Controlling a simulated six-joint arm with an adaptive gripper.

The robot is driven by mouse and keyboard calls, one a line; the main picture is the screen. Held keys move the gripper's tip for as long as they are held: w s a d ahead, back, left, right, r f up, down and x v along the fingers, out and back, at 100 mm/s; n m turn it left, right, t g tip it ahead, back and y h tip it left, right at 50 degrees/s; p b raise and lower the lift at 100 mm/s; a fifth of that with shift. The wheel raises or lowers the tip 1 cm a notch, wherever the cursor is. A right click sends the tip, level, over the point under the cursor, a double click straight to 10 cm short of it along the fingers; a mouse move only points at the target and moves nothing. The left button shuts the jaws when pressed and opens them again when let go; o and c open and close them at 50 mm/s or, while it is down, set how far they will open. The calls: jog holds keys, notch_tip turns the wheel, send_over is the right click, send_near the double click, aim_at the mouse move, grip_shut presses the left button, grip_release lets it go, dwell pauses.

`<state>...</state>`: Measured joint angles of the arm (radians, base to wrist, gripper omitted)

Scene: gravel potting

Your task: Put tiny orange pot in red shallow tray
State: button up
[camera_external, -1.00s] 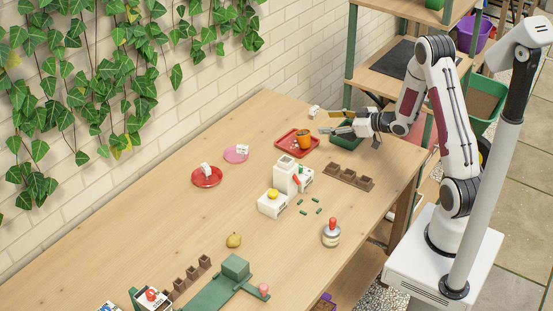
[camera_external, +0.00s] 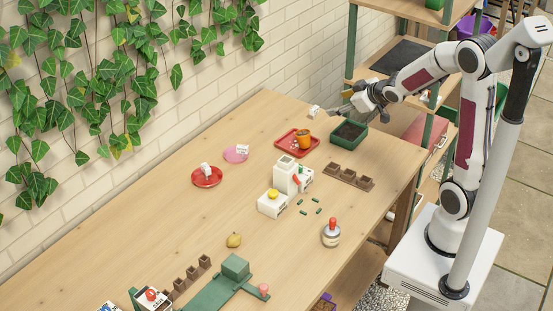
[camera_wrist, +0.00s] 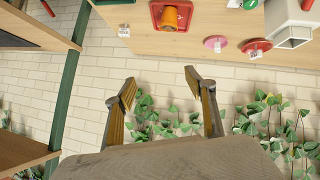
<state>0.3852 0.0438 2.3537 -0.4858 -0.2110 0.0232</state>
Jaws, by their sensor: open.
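The tiny orange pot (camera_external: 305,139) stands upright inside the red shallow tray (camera_external: 283,141), toward the tray's right side. In the wrist view the orange pot (camera_wrist: 171,14) also shows within the red tray (camera_wrist: 155,22), at the top of the picture. My gripper (camera_external: 349,102) is above the far right part of the table, up and to the right of the tray and apart from the pot. In the wrist view my gripper (camera_wrist: 167,97) has its two fingers spread, with nothing between them.
A dark green planter (camera_external: 349,136) stands right of the tray. A small white block (camera_external: 314,111) lies behind the tray. A pink saucer (camera_external: 232,157) and a red saucer (camera_external: 200,180) are to the left. White equipment (camera_external: 285,175) stands in front. The table's left middle is clear.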

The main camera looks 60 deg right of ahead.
jog(key=s+a+r+g+y, duration=0.1)
jog(key=s+a, duration=0.4)
jog(key=s, duration=0.4)
jog(key=s+a+r+m+g+y, duration=0.1)
jog(key=s+a+r+g, duration=0.1)
jog(key=s+a, duration=0.4)
jog(key=s+a+r+g, duration=0.1)
jog(key=s+a, duration=0.5)
jog(key=s, duration=0.6)
jog(key=shift+a+r+g+y, duration=0.15)
jog(key=shift+r+g+y, duration=0.1)
jog(key=shift+g+y, duration=0.15)
jog(key=shift+o, duration=0.6)
jog(key=shift+m, duration=0.3)
